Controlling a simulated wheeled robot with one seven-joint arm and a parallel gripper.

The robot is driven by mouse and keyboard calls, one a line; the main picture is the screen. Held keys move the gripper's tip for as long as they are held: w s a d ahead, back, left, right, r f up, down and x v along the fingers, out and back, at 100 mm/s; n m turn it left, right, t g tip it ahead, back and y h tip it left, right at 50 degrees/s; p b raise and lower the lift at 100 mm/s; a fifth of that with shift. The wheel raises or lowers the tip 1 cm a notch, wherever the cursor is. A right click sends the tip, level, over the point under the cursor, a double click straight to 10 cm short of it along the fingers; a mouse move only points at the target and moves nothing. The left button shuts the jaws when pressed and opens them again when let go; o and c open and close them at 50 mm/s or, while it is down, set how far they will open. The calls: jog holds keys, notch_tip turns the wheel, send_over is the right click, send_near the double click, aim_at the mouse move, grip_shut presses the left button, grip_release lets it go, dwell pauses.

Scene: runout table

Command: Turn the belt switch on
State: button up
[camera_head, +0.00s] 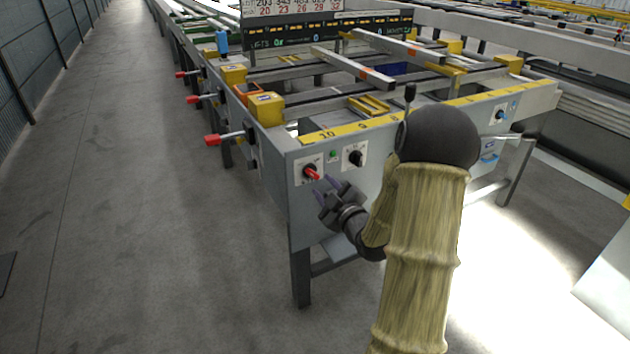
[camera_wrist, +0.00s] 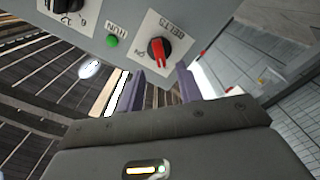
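The belt switch (camera_head: 311,173) is a red rotary knob on a white plate, on the grey end panel of the runout table. In the wrist view the red knob (camera_wrist: 158,49) sits on its plate with upside-down lettering that reads BELTS. I cannot tell for certain which mark its handle points to. My gripper (camera_head: 326,184) is just in front of the panel, below and slightly right of the knob. In the wrist view its two purple fingers (camera_wrist: 161,84) are apart with nothing between them. The knob lies beyond the fingertips, apart from them.
A green RUN light (camera_head: 333,155) and a black rotary knob (camera_head: 355,158) sit right of the belt switch. Red-handled levers (camera_head: 213,140) stick out along the table's left side. A yellow scale strip (camera_head: 350,129) runs along the panel's top edge. The left aisle floor is clear.

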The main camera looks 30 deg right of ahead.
aim_at(314, 176)
jog(key=w, duration=0.6)
jog(key=shift+a+b, duration=0.1)
jog(key=shift+b, duration=0.25)
jog(key=shift+s, duration=0.1)
grip_shut()
